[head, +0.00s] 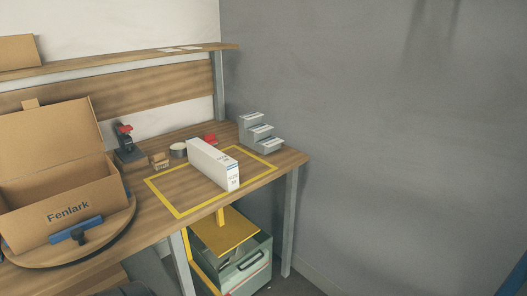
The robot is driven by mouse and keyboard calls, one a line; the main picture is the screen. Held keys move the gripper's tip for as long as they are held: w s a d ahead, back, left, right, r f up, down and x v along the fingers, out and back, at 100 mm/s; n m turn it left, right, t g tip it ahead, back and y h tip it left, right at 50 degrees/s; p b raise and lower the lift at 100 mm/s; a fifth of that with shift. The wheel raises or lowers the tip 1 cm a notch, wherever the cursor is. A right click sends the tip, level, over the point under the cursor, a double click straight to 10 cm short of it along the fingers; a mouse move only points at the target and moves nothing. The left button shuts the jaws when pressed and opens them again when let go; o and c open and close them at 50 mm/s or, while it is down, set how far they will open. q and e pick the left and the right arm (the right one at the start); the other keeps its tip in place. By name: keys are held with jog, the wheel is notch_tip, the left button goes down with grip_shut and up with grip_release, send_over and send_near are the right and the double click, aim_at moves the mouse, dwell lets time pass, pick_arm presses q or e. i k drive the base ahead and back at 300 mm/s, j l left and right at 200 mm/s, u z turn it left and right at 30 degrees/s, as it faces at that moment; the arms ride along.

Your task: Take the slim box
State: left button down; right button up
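The slim box (210,161) is long, narrow and white, with small dark print on its near end. It lies on the wooden table (165,222), inside a rectangle of yellow tape (180,212). Its long side runs from back left to front right, and nothing is touching it from above. Neither of my grippers shows in the head view.
An open cardboard box marked Fenlark (95,206) stands at the left on a round turntable (125,226), with a blue-edged tool (76,230) before it. A tape dispenser (127,145) and stepped grey trays (259,131) stand behind. A grey-green bin (245,268) is below.

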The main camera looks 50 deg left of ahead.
aim_at(222, 170)
jog(key=u, duration=1.95)
